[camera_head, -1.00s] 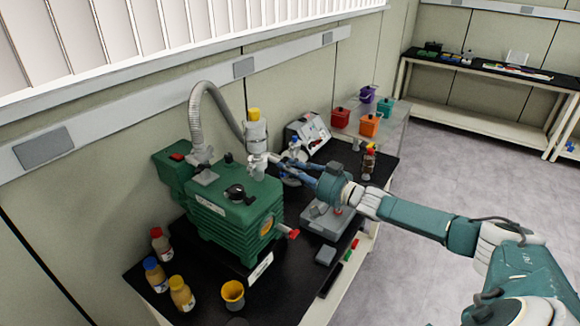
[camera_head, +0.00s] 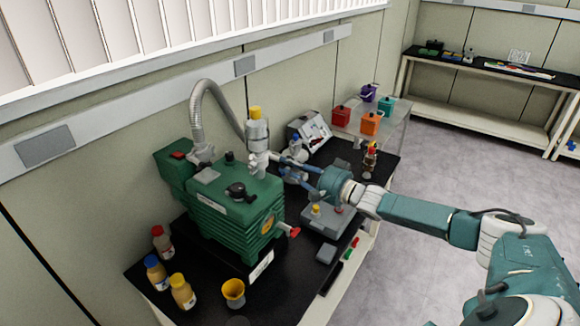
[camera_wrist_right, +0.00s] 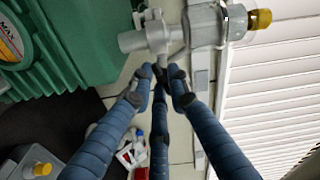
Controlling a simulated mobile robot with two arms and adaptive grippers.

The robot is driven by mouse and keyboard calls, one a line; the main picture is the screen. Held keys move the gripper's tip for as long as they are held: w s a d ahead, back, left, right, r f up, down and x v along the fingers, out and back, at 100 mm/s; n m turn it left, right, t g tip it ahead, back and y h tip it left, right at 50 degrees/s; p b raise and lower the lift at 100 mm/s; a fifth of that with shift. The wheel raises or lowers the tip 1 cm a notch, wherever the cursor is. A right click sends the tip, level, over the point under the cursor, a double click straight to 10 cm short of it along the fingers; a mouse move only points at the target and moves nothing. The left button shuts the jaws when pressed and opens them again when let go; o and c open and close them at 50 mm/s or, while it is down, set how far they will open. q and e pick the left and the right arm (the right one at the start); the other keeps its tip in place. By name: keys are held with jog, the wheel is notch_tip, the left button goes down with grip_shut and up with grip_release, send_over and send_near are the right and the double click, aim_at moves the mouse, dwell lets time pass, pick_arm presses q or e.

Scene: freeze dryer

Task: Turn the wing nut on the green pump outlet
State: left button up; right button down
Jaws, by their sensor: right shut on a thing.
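The green pump (camera_head: 232,210) stands on the black bench; its ribbed side also shows in the right wrist view (camera_wrist_right: 88,40). A grey-white outlet fitting with a yellow cap (camera_head: 255,113) rises behind its right side. In the right wrist view the grey fitting (camera_wrist_right: 155,38) lies just ahead of my fingertips. My right gripper (camera_head: 277,163) reaches in from the right; its blue fingers (camera_wrist_right: 165,75) converge on a small part at the fitting, apparently the wing nut. The fingertips hide most of that part. My left gripper is not in view.
A grey hose (camera_head: 197,112) arches behind the pump. A grey device with a yellow knob (camera_head: 316,209) sits below my right wrist. Coloured containers (camera_head: 370,122) stand at the back right.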

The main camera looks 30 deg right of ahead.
jog(key=shift+s+a+f, duration=0.1)
jog(key=shift+a+f, duration=0.05)
jog(key=shift+a, duration=0.1)
dwell(0.3)
jog(key=c, duration=1.9)
grip_release()
jog(key=shift+o, duration=0.9)
jog(key=shift+s+r, duration=0.1)
jog(key=shift+r, duration=0.15)
jog(key=v, duration=1.2)
jog(key=shift+a, duration=0.1)
